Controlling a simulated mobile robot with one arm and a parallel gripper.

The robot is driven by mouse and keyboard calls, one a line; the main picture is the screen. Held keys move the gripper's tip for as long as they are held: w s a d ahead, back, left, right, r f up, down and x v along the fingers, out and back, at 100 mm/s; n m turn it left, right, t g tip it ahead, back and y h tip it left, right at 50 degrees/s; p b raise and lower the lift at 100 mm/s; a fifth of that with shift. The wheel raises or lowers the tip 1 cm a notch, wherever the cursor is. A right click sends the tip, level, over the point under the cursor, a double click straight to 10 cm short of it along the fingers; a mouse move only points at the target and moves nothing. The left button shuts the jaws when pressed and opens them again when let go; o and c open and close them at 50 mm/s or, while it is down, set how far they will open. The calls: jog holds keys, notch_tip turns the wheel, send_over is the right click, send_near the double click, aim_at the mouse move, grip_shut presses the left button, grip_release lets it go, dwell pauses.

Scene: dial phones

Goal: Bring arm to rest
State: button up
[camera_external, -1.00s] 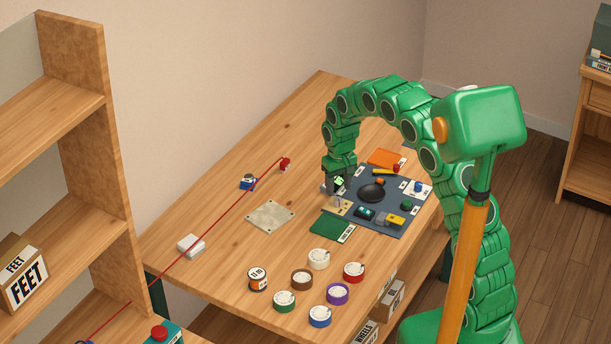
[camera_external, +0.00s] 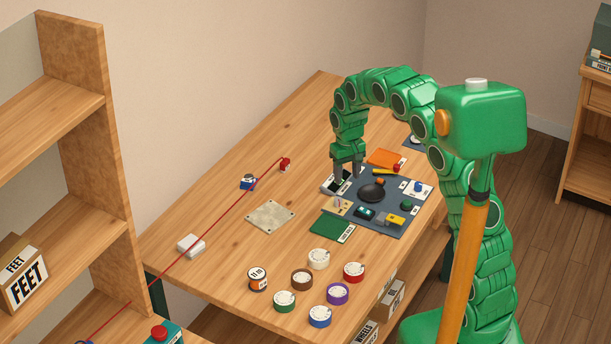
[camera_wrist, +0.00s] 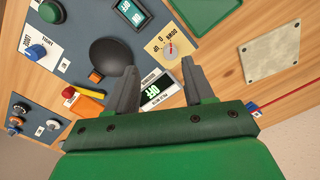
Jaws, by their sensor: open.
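My green arm arches over the wooden table (camera_external: 215,215) in the external view. My gripper (camera_external: 346,184) points down above the far left edge of a dark control panel (camera_external: 385,222). In the wrist view my gripper (camera_wrist: 160,78) has its two grey fingers apart, with nothing held between them. A light module with a dark display reading OFF (camera_wrist: 158,90) shows beyond and between the fingers. I cannot tell whether the fingertips touch it.
The panel carries a black dome (camera_external: 372,190), coloured buttons and a small dial (camera_wrist: 170,48). Several coloured round dials (camera_external: 320,259) stand at the table's front. A red cord (camera_external: 215,219) runs along the left. A pale plate (camera_external: 270,216) lies left of the panel.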

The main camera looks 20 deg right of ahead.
jog(key=s+d+r+m, duration=0.1)
jog(key=s+d+r, duration=0.5)
jog(key=s, duration=0.4)
jog(key=s+d+r, duration=0.6)
jog(key=s+r, duration=0.1)
jog(key=s, duration=0.2)
jog(key=s+d+r, duration=0.1)
jog(key=s+d, duration=0.1)
jog(key=s, duration=1.1)
jog(key=s+d+r+m+g, duration=0.1)
jog(key=s+d, duration=0.1)
jog(key=s, duration=1.1)
jog(key=shift+d+g, duration=0.3)
jog(key=shift+d, duration=0.1)
jog(key=shift+c, duration=0.2)
